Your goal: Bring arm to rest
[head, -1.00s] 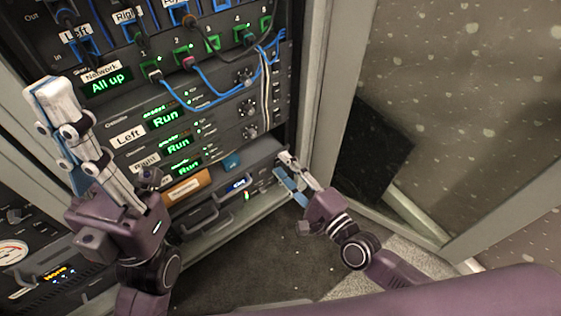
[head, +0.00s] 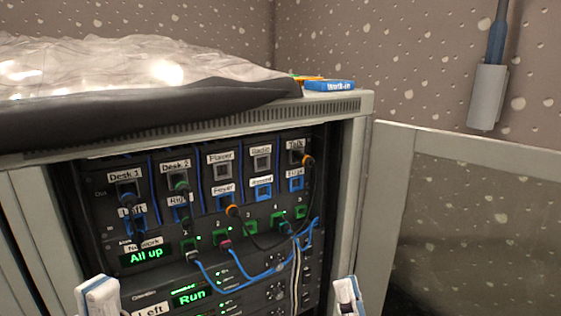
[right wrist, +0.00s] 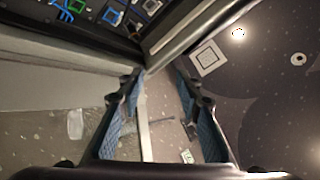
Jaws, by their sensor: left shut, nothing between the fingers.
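My left gripper (head: 98,297) shows only its pale fingertips at the bottom left of the head view, shut and empty, in front of the rack's lower left. My right gripper (head: 347,298) shows at the bottom edge, by the rack's right front post. In the right wrist view its two blue-padded fingers (right wrist: 160,82) stand apart with nothing between them, so it is open. The rest of both arms is out of the head view.
The equipment rack (head: 352,200) holds labelled ports with several cables and green displays reading "All up" and "Run". A wrapped bundle (head: 130,65) and a blue box (head: 329,86) lie on top. An open door panel (head: 395,215) stands at the right.

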